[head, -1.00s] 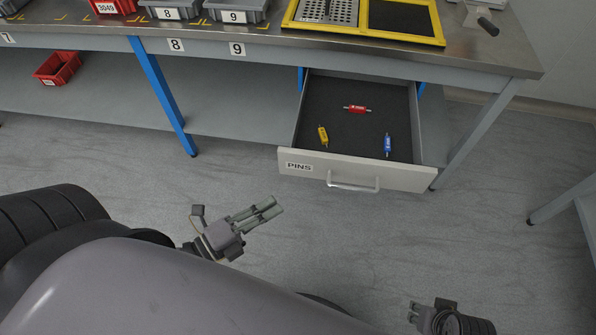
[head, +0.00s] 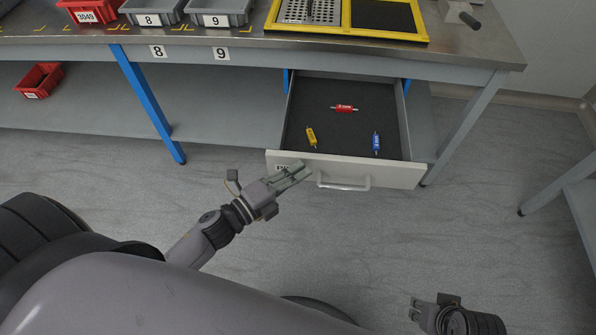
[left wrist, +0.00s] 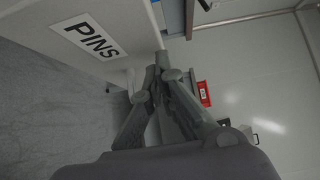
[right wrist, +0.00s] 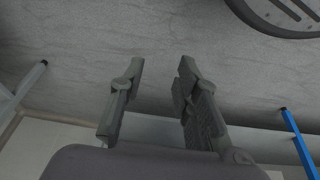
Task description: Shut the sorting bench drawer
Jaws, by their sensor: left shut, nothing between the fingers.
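The sorting bench drawer (head: 398,174) is pulled out below the bench, with a pale front and a bar handle (head: 343,184). Its dark inside holds a red pin (head: 344,108), a yellow pin (head: 311,137) and a blue pin (head: 376,142). My left gripper (head: 303,171) is shut and empty at the left part of the drawer front, overlapping the PINS label in the head view. The label (left wrist: 89,37) shows beside the fingers in the left wrist view; I cannot tell whether they touch the front. My right gripper (head: 415,308) is low at the bottom right, fingers apart and empty (right wrist: 158,80).
The bench top (head: 240,40) carries a red bin (head: 88,13), grey bins (head: 222,14) and a yellow-framed tray (head: 345,35). A blue bench leg (head: 150,105) stands left of the drawer. Another red bin (head: 39,80) is on the lower shelf. The floor before the drawer is clear.

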